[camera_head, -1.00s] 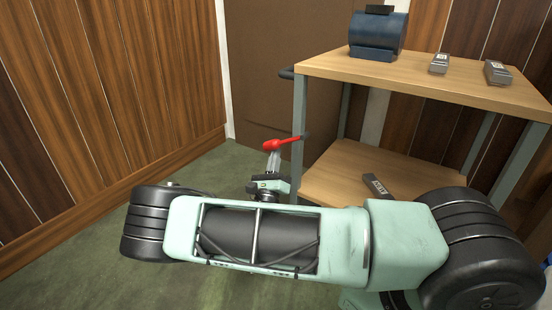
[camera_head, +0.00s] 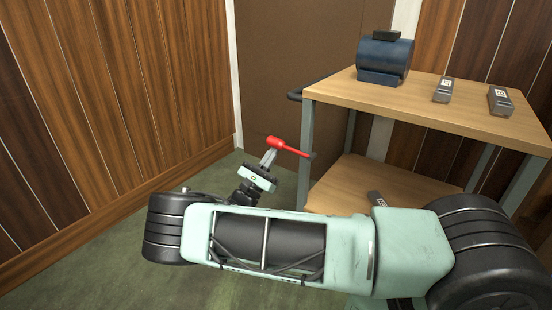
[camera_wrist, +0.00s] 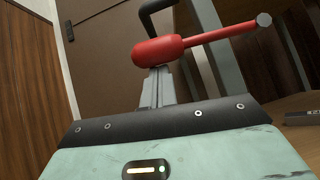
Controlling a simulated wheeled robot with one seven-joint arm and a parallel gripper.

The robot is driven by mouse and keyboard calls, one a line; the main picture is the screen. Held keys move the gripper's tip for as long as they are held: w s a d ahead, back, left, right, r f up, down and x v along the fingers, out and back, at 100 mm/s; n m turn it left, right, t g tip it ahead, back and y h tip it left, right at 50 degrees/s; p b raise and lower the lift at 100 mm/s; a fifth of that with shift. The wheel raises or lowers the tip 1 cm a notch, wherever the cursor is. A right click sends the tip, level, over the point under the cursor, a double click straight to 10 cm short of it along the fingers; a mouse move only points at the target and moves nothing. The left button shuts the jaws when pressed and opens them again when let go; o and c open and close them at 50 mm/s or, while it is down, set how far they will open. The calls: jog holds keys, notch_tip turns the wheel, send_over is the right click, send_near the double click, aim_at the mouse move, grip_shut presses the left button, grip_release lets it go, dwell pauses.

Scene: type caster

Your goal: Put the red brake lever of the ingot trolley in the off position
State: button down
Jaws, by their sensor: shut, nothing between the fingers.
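The red brake lever (camera_head: 287,146) sits at the near left post of the wooden-shelved trolley (camera_head: 430,106). Its thick handle end points left and up, and its thin end meets the post. In the wrist view the lever (camera_wrist: 185,46) crosses above my fingers, handle at left, pivot end at upper right. My gripper (camera_head: 268,158) is shut and empty, its fingertips right under the thick handle end. The fingertips (camera_wrist: 155,76) seem to touch the handle's underside, though the exact contact is hidden.
A blue motor-like block (camera_head: 385,62) and two grey ingots (camera_head: 443,90) stand on the trolley top. Another ingot (camera_head: 376,198) lies on the lower shelf, partly behind my arm. A black push handle (camera_head: 312,87) juts out at left. Wood-panelled walls close the left; the floor between is clear.

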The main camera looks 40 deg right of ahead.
aim_at(270, 140)
jog(key=r+m+g, duration=0.1)
jog(key=m+g, duration=0.1)
jog(key=r+m+g+p, duration=0.1)
jog(key=r+m+g, duration=0.1)
jog(key=m, duration=0.1)
jog(key=shift+w+a+r, duration=0.1)
jog(key=shift+w, duration=0.1)
jog(key=shift+s+r+m+g+y+p, duration=0.15)
jog(key=shift+r+m+g+p, duration=0.35)
jog(key=shift+m+g, duration=0.55)
jog(key=shift+r+m+g+y+p, duration=0.15)
jog(key=shift+r+m+g+p, duration=0.35)
jog(key=shift+m+g, duration=0.5)
jog(key=shift+r, duration=0.1)
